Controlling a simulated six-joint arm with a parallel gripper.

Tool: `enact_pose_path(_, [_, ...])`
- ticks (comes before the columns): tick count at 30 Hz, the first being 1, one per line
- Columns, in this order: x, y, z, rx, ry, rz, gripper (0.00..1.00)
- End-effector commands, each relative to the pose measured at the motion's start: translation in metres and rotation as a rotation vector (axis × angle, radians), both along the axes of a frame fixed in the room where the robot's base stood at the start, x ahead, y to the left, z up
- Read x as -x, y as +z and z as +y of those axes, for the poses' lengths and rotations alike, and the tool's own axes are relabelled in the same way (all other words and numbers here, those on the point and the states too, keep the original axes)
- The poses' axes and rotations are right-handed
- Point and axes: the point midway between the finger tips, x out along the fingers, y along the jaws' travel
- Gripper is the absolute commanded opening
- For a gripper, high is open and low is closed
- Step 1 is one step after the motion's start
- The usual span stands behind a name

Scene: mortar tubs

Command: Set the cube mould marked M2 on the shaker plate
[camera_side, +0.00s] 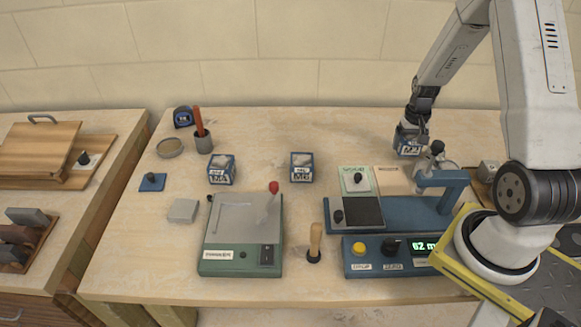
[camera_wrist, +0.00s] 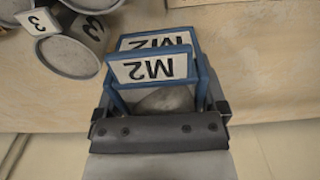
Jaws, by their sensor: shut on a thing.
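The cube mould marked M2 (camera_side: 407,141) is a blue-framed box with white tags, at the back right of the bench in the side view. My gripper (camera_side: 417,122) is shut on it from above. In the wrist view, the mould (camera_wrist: 152,68) sits between the jaws of my gripper (camera_wrist: 162,115), its M2 tags upside down in the picture and something grey inside. I cannot tell whether it touches the bench. The shaker (camera_side: 241,262) is a green unit at front left of centre; its grey shaker plate (camera_side: 238,222) looks bare of moulds.
Two other blue moulds stand mid-bench, one left (camera_side: 221,171) and one near centre (camera_side: 301,168). A blue machine with a display (camera_side: 425,246) stands front right. A wooden-handled tool (camera_side: 315,243) stands beside the shaker. Grey round pieces tagged 3 (camera_wrist: 67,57) lie near the mould.

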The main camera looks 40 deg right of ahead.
Motion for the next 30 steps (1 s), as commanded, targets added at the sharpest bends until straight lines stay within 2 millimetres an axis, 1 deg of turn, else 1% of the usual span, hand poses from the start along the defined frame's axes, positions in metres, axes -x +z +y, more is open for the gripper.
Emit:
enact_pose_path(6, [-0.001,-0.022,-0.001,0.0,0.0,0.0,0.02])
enact_pose_path(9, [-0.001,-0.029,-0.001,0.001,0.0,-0.001,0.02])
enact_pose_path(25, [-0.002,-0.035,-0.001,0.002,0.0,-0.002,0.02])
enact_pose_path(26, [-0.001,-0.035,-0.001,0.001,0.0,-0.001,1.0])
enact_pose_path(30, [-0.001,-0.035,-0.001,0.001,0.0,-0.001,1.0])
